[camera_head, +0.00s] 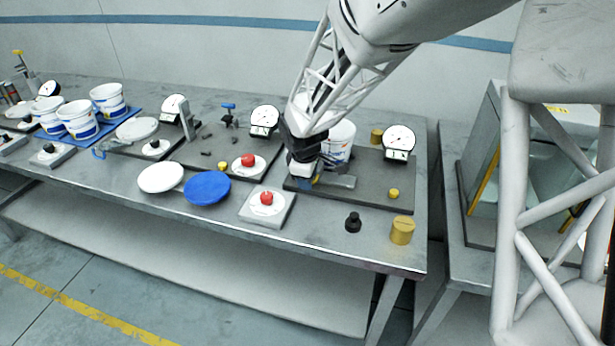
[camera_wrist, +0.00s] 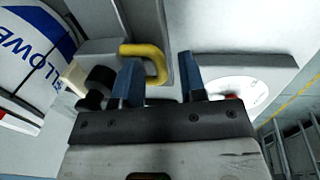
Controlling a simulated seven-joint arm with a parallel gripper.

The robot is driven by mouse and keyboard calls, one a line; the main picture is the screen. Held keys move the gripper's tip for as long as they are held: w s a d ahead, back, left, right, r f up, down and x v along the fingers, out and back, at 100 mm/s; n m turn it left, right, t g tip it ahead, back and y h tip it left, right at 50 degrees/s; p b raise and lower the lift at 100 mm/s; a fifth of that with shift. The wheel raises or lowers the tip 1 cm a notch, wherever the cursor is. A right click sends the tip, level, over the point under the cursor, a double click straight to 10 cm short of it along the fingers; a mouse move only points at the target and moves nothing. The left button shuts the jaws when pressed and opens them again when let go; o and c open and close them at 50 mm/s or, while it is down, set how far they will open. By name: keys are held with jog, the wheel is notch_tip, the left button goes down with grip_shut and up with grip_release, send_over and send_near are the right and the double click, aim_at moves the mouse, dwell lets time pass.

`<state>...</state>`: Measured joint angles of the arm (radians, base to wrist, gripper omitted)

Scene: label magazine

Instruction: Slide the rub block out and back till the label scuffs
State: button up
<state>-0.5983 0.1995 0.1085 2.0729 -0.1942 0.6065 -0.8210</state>
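A white tub (camera_head: 341,137) with a blue-lettered label stands behind my gripper on a dark base plate. Its label (camera_wrist: 35,55) fills the left of the wrist view; I cannot make out any scuff. A yellow U-shaped handle (camera_wrist: 156,62) shows beyond my fingers; I take the grey block it sits on as the rub block. My gripper (camera_head: 306,180) is low over the plate, in front of the tub. In the wrist view my gripper (camera_wrist: 163,80) has its two blue fingers apart. The handle's right leg shows in the gap, and the left finger hides part of it. Contact is unclear.
A black knob (camera_wrist: 97,86) is beside the left finger. A dial gauge (camera_head: 398,142) stands at the plate's right.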

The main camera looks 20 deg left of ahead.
grip_shut()
jog(key=d, duration=0.7)
jog(key=shift+d, duration=0.35)
grip_release()
jog(key=shift+r, duration=0.15)
notch_tip(320, 180, up, 7)
jog(key=s, duration=0.1)
jog(key=shift+s+r, duration=0.2)
jog(key=shift+s, duration=0.1)
dwell(0.4)
